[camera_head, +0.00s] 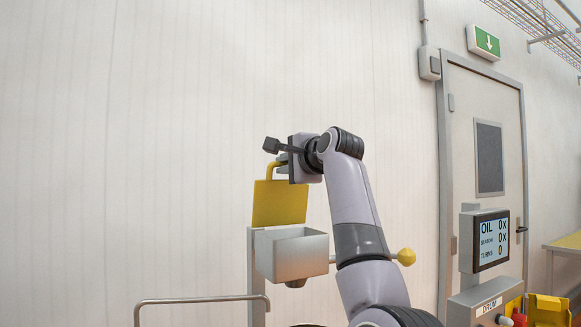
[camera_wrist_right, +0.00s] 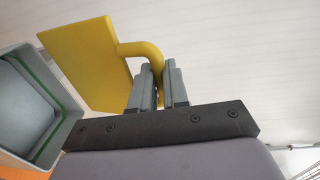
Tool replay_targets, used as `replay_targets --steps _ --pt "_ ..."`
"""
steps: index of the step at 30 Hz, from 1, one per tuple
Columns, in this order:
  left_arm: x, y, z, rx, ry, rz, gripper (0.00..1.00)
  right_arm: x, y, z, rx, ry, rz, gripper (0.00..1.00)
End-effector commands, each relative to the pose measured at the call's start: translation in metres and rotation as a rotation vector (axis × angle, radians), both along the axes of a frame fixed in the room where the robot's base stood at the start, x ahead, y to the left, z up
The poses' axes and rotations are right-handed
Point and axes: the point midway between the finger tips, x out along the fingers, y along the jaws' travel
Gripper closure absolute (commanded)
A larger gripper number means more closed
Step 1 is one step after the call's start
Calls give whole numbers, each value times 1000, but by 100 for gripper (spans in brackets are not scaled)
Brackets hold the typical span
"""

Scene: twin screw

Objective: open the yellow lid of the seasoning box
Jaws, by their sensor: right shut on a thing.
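The yellow lid (camera_head: 280,203) of the seasoning box stands raised, near upright, above the grey box (camera_head: 291,256) in the head view. In the right wrist view the lid (camera_wrist_right: 88,62) shows at upper left, with its curved yellow handle (camera_wrist_right: 148,52) running to my fingers. My right gripper (camera_wrist_right: 158,82) is shut on that handle; it also shows in the head view (camera_head: 278,169) at the lid's upper edge. In the right wrist view the box (camera_wrist_right: 35,105) is open at the left, and part of its inside shows. My left gripper is in neither view.
A metal rail (camera_head: 200,299) is at lower left. A display screen (camera_head: 493,240) and a drum panel (camera_head: 485,305) stand at lower right. The wall area left of the box is clear.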

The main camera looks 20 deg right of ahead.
Motion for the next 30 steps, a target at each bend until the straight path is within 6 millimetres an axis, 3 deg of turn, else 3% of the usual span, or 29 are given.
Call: replay_targets --steps 13,30 --pt "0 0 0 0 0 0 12 26 3 0 -7 7 2 100" --pt "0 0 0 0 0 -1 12 35 4 1 -6 4 2 100"
